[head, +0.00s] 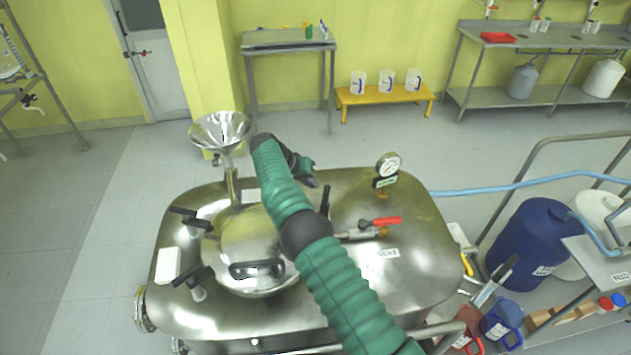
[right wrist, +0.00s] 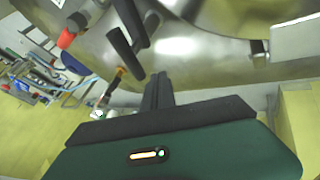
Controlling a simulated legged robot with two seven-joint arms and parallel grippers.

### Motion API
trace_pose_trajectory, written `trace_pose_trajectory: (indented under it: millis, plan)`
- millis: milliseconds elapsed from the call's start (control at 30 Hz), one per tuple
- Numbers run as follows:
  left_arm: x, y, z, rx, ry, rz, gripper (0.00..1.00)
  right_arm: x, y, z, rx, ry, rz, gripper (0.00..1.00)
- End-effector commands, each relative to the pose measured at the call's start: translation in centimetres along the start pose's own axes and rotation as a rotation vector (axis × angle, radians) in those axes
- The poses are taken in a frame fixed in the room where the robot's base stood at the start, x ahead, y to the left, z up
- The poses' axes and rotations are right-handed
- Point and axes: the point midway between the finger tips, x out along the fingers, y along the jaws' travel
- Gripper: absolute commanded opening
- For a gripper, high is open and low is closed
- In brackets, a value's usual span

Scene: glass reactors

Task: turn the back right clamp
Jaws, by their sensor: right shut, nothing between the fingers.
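The steel reactor's round lid (head: 235,235) has black-handled clamps around it. The back right clamp (head: 325,199) has its black handle standing up beside my right arm, which partly hides its base. In the right wrist view a black clamp handle (right wrist: 126,54) shows just above and left of the fingers, apart from them in the picture. My right gripper (right wrist: 158,92) is shut and empty. My left gripper is not in view.
A red-handled valve (head: 380,222) and a pressure gauge (head: 388,166) stand to the right of the clamp. A steel funnel (head: 220,131) rises at the back left.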

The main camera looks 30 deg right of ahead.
Motion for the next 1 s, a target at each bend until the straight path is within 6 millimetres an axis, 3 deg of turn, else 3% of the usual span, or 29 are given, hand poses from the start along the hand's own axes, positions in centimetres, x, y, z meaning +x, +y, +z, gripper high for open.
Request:
trace_pose_trajectory:
  millis: [300, 1000]
  plan:
    - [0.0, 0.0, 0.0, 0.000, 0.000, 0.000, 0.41, 1.5, 1.3, -0.8, -0.002, -0.005, -0.008, 0.00]
    - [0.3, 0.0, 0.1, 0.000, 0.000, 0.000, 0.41, 2.1, 2.5, -1.2, -0.004, -0.005, -0.006, 0.00]
